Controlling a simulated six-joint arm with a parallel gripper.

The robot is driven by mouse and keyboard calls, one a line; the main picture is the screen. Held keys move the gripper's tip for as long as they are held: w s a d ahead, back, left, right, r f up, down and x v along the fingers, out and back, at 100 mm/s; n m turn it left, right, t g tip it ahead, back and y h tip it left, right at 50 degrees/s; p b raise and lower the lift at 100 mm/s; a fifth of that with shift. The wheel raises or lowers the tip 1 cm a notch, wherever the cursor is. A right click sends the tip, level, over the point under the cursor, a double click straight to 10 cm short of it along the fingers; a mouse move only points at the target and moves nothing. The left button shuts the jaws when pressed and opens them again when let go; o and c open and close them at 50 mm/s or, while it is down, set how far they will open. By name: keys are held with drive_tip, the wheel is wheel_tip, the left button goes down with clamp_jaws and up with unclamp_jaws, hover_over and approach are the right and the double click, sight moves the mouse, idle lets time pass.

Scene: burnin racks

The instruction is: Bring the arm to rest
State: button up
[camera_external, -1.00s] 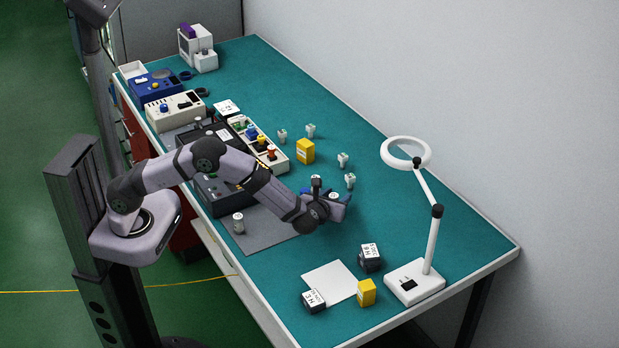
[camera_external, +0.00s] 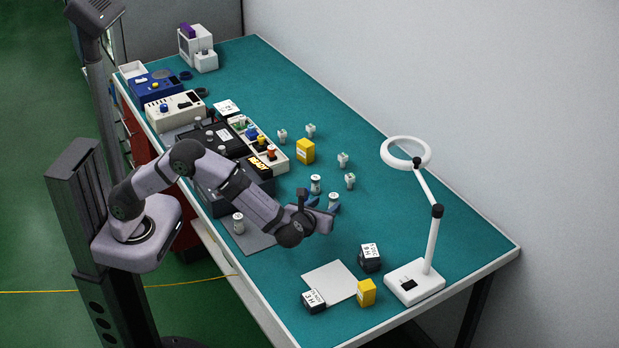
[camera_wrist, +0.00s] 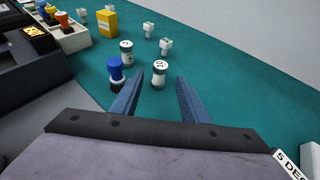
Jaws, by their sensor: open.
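My gripper (camera_external: 322,206) is open and empty above the teal bench, in the middle of its width. In the wrist view its two blue fingers (camera_wrist: 171,72) stand apart with nothing between them. Just beyond the fingertips, a white-topped cylinder (camera_wrist: 160,74) stands upright. A similar cylinder (camera_wrist: 126,50) stands behind it to the left. A blue-topped cylinder (camera_wrist: 115,73) stands left of the left finger. In the external view one white-topped cylinder (camera_external: 315,184) shows beyond my gripper. My arm is bent and reaches over the bench's near edge.
A dark unit with a lit display (camera_external: 257,165) and a tray of coloured parts (camera_external: 270,158) stand left. A yellow block (camera_external: 305,151) and small white pieces stand behind. A magnifier lamp (camera_external: 411,285), dark labelled blocks (camera_external: 370,257) and a white sheet (camera_external: 326,278) are at right.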

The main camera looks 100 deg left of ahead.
drive_tip(key=shift+w+r+m+t, duration=0.25)
drive_tip(key=shift+w+m+t, duration=0.05)
drive_tip(key=shift+m, duration=0.1)
drive_tip(key=w+d+r+m+t+h+p, duration=0.3)
drive_tip(key=w+d+r+m+t+h, duration=0.4)
drive_tip(key=m, duration=0.9)
drive_tip(key=s+d+f+m+t+h+p, duration=0.1)
drive_tip(key=s+d+m+t+h, duration=0.15)
drive_tip(key=d+m, duration=0.65)
drive_tip(key=s+d+f+m+g+h+p, duration=0.1)
drive_tip(key=s+d+m+g, duration=0.1)
drive_tip(key=s+m, duration=0.4)
drive_tip(key=s+d+f+m+g+h+p, duration=0.1)
drive_tip(key=s+d+f+m+g+h, duration=0.1)
drive_tip(key=s+m, duration=0.3)
drive_tip(key=s+d+f+m+g+h, duration=0.2)
drive_tip(key=s+d+m+g, duration=0.1)
drive_tip(key=s+m, duration=0.3)
drive_tip(key=shift+s+f+m+p, duration=0.1)
drive_tip(key=shift+s+m+p, duration=0.2)
drive_tip(key=shift+s+p, duration=0.15)
drive_tip(key=s+a+f+m+g, duration=0.1)
drive_tip(key=s+m, duration=0.3)
drive_tip(key=s, duration=0.4)
drive_tip(key=s+a+f+m+g+y+p, duration=0.1)
drive_tip(key=s+m+g, duration=0.3)
drive_tip(key=s, duration=0.4)
drive_tip(key=shift+s+a+m, duration=0.2)
drive_tip(key=shift+a+m, duration=0.2)
drive_tip(key=shift+a, duration=0.2)
